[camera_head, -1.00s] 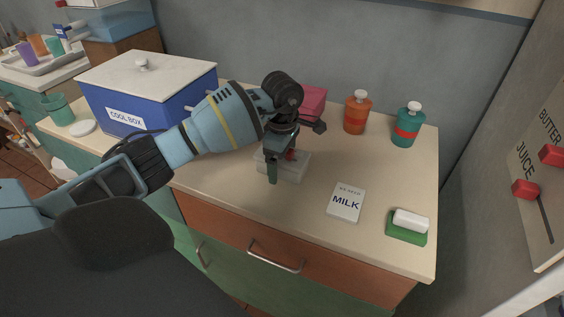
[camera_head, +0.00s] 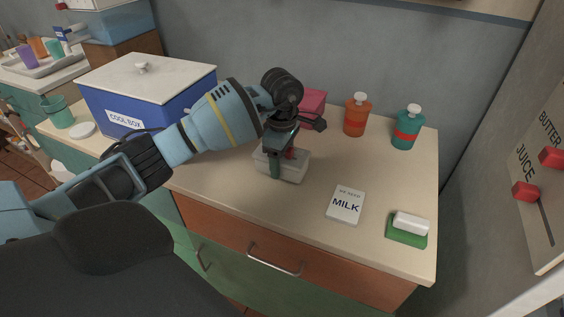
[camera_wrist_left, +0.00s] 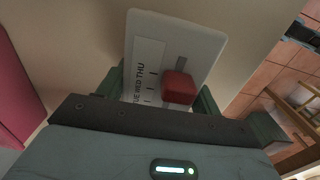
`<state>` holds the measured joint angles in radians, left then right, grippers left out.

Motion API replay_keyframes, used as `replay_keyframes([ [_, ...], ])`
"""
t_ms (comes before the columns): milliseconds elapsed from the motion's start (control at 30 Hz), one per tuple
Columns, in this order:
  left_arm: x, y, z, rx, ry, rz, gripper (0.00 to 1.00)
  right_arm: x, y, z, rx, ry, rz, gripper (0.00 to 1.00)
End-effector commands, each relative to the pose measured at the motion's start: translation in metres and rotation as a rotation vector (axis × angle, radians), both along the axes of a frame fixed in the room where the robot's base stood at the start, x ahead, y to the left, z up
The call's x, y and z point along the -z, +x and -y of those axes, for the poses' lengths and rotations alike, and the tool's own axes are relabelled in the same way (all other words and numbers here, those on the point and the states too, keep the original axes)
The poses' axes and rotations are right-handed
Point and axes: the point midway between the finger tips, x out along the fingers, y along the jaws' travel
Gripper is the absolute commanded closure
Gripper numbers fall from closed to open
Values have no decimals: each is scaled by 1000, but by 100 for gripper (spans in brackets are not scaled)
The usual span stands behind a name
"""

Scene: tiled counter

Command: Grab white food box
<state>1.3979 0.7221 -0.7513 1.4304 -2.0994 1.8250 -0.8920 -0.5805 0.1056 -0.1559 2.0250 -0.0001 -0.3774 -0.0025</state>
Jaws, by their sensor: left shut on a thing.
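The white food box (camera_head: 294,172) is at the middle of the counter in the head view, partly hidden behind my left gripper (camera_head: 281,160). In the left wrist view the white box (camera_wrist_left: 198,38) shows a label with day names and a red slider knob (camera_wrist_left: 179,88). My left gripper (camera_wrist_left: 164,88) is shut on the box, with a finger on each side of it. Whether the box touches the counter is hard to tell. My right gripper is not in view.
A blue cool box (camera_head: 150,95) stands at the left of the counter (camera_head: 270,205). A pink-red box (camera_head: 313,101) is behind the gripper. Orange (camera_head: 356,117) and teal (camera_head: 406,130) bottles stand at the back right. A milk card (camera_head: 345,205) and a green sponge holder (camera_head: 406,234) lie at the front right.

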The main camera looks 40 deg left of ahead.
Motion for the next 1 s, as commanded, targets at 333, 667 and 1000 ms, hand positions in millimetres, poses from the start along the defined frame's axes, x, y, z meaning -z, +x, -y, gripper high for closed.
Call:
replay_keyframes([
  [333, -26, -18, 35, 7, -1, 0, 62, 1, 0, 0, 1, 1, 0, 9],
  [667, -33, -55, 107, 7, -2, -1, 61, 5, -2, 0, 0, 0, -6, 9],
  [1000, -37, -73, 140, 1, 0, -1, 61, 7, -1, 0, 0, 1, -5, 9],
])
